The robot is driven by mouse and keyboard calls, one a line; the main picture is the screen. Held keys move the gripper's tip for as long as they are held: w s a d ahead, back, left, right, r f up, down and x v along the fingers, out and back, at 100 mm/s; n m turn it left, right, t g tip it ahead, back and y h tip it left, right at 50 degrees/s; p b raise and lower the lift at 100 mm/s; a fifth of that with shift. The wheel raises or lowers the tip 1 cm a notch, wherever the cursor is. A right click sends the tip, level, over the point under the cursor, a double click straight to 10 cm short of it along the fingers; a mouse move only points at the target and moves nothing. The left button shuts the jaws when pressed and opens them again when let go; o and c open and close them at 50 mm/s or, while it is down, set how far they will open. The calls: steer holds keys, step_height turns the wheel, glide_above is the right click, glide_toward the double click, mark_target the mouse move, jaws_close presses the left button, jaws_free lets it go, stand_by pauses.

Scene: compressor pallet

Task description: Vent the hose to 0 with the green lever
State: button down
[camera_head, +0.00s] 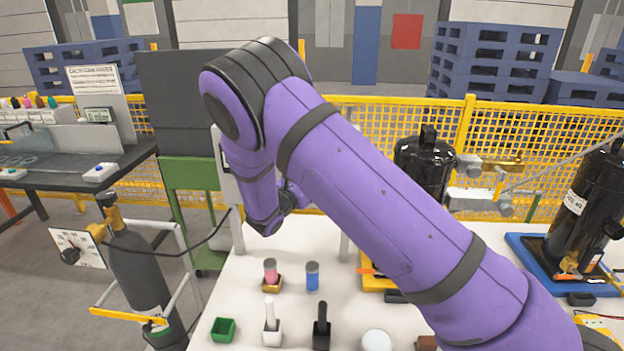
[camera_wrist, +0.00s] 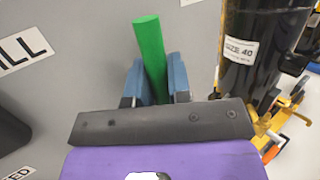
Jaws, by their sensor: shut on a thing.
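The green lever (camera_wrist: 150,45) shows in the wrist view as a long green bar in front of a grey panel (camera_wrist: 85,40). My gripper (camera_wrist: 157,78) has its two blue fingers on either side of the bar, shut on it. The bar's upper end sticks out beyond the fingertips; its lower part is hidden by my wrist. In the head view my arm covers the lever and most of the panel. A gauge (camera_head: 78,248) on a white plate stands at the left by a dark gas cylinder (camera_head: 138,270); its reading is too small to tell.
In the wrist view a black compressor (camera_wrist: 262,25) labelled "SIZE 40" stands right of my gripper. In the head view the white table holds a pink-topped jar (camera_head: 270,268), a blue jar (camera_head: 312,277) and a green box (camera_head: 223,329). A black hose runs from the gauge toward the table.

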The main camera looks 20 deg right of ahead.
stand_by(0.4)
steer(key=c, duration=1.1)
jaws_free()
steer(key=shift+o, duration=0.2)
steer(key=shift+a, duration=0.1)
steer(key=v, duration=1)
steer(key=shift+s+a, duration=0.25)
steer(key=shift+s, duration=0.1)
